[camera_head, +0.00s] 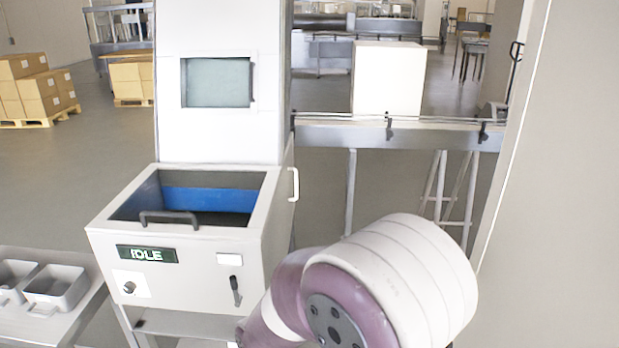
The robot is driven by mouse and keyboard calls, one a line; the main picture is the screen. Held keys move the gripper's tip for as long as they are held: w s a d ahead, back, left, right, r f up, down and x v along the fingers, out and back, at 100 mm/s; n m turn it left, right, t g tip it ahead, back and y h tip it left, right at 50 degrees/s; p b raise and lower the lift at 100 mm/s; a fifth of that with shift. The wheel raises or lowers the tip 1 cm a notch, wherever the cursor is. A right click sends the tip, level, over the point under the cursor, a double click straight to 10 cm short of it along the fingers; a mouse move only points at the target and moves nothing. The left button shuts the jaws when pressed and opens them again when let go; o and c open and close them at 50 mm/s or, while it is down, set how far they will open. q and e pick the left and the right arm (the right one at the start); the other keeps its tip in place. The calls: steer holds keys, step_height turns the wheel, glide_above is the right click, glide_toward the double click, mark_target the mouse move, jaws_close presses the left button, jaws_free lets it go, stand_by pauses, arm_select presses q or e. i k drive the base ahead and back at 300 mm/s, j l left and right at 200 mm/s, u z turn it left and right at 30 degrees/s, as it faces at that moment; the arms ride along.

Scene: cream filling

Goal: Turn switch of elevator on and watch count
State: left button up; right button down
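The elevator machine (205,120) is a white cabinet with an open-topped bin in front. A round dark knob (129,287) sits on a white plate at the front panel's lower left. A dark lever switch (236,290) is on the panel's right side, below a small white label (229,259). Which of these is the task's switch I cannot tell. A thick white and mauve arm part of mine fills the lower right, just right of the panel. Neither gripper shows.
The open bin (262,205) has a dark handle (168,217) at its front edge. A metal table with trays (55,284) stands at the lower left. A conveyor (330,130) bearing a white box (388,78) runs behind at right. A wall (570,180) closes the right side.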

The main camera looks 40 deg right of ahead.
mark_target(129, 288)
steer(key=i+l+z, duration=0.1)
steer(key=l, duration=0.35)
steer(key=i+l+z, duration=0.1)
steer(key=i+l, duration=0.15)
steer(key=l, duration=0.15)
steer(key=i+l+z, duration=0.1)
steer(key=l, duration=0.3)
steer(key=i+l, duration=0.3)
steer(key=l+u, duration=0.1)
steer(key=u, duration=1.05)
steer(key=z, duration=1.2)
steer(key=u, duration=1.2)
steer(key=i+j, duration=0.1)
steer(key=j, duration=0.35)
steer(key=i+j, duration=0.1)
steer(key=j, duration=0.3)
steer(key=i+j, duration=0.15)
steer(key=j, duration=0.3)
steer(key=i+j, duration=0.1)
steer(key=j, duration=0.3)
